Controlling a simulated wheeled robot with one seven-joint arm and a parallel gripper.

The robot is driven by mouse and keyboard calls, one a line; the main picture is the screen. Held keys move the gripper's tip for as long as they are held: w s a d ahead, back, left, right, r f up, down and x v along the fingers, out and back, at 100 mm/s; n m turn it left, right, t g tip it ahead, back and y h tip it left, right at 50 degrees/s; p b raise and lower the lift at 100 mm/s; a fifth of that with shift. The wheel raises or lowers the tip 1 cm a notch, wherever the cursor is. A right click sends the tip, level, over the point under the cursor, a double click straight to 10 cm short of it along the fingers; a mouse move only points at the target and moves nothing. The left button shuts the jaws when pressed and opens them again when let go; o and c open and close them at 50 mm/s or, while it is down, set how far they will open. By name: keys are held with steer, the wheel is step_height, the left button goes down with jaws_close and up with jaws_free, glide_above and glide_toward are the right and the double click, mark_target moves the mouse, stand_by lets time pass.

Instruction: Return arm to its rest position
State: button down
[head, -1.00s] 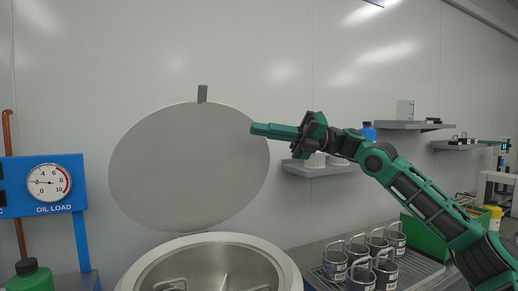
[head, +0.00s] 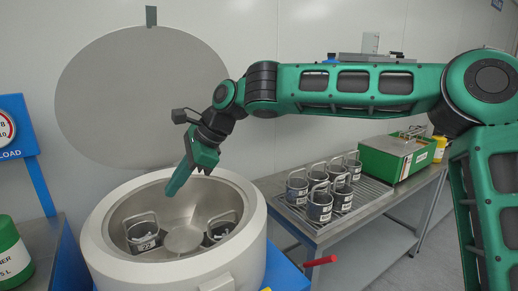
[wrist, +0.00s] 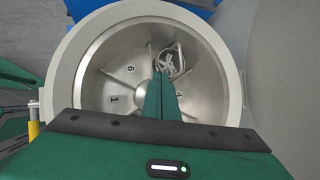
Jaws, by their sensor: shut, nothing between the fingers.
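My arm reaches in from the right in the head view, with its green links bent over the bench. My gripper (head: 178,180) is shut and empty, pointing down over the open bowl of the white round machine (head: 245,240). In the wrist view my gripper (wrist: 161,82) shows its two fingers together above the bowl. Two dark canisters with wire handles sit in the bowl, a left one (head: 142,238) and a right one (head: 220,230). The bowl also shows in the wrist view (wrist: 105,75), with numbered sections; part of it is hidden behind my gripper.
The round grey lid (head: 110,95) stands raised behind the machine. Several canisters (head: 320,208) stand on a ribbed tray on the bench at right, beside a green box (head: 380,160). A red-tipped lever (head: 320,261) sticks out in front. A green container (head: 10,255) stands at left.

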steer(key=w+d+f+n+t+h, duration=0.1)
steer(key=w+d+n+t+h, duration=0.15)
steer(key=d, duration=0.55)
steer(key=w+d+f+n+t+h, duration=0.1)
steer(key=w+d+n+t+h, duration=0.15)
steer(key=d, duration=0.55)
steer(key=s+d+n+h, duration=0.1)
steer(key=d+h, duration=0.2)
steer(key=d, duration=1.8)
steer(key=s+d+f+g+h, duration=0.1)
steer(key=s+d+f, duration=0.1)
steer(key=s+d, duration=0.55)
steer(key=s+d+f+g+h, duration=0.15)
steer(key=s+d, duration=0.35)
steer(key=d, duration=0.5)
steer(key=s+d+f+g+y, duration=0.1)
steer(key=s+d+f, duration=0.1)
steer(key=s, duration=0.7)
steer(key=s+d+f+n+g+y, duration=0.1)
steer(key=s+d+f+y, duration=0.1)
steer(key=s+f, duration=0.3)
steer(key=s+d, duration=0.1)
steer(key=s, duration=0.3)
steer(key=shift+s+d+f+g, duration=0.15)
steer(key=shift+s+d+g, duration=0.15)
steer(key=shift+s+g, duration=0.1)
